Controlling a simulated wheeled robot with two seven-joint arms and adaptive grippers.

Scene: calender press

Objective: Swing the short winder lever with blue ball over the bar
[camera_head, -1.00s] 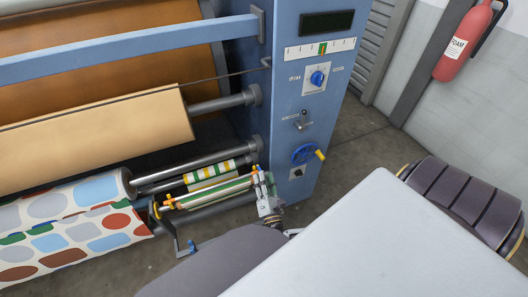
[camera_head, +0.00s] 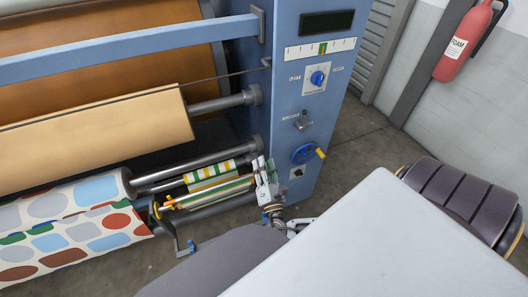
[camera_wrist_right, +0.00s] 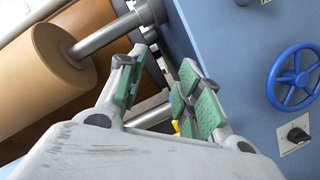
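A short dark lever (camera_head: 178,235) hangs at the left end of the winder, with a small bluish tip (camera_head: 191,246) that may be the blue ball; it is too small to be sure. The winder bar (camera_head: 212,192) runs right from there, with yellow parts at its left end. My right gripper (camera_head: 267,172) is at the bar's right end and hides part of it. In the right wrist view, its green-padded fingers (camera_wrist_right: 163,92) stand apart. A small yellow piece (camera_wrist_right: 176,127) shows partly behind them; I cannot tell any contact. My left gripper is not in view.
The blue machine cabinet (camera_head: 300,110) stands close beside my right gripper, with a blue handwheel (camera_head: 305,153) and a black knob (camera_head: 296,173). A striped roll (camera_head: 211,174) lies behind the bar. Patterned fabric (camera_head: 70,235) hangs at left.

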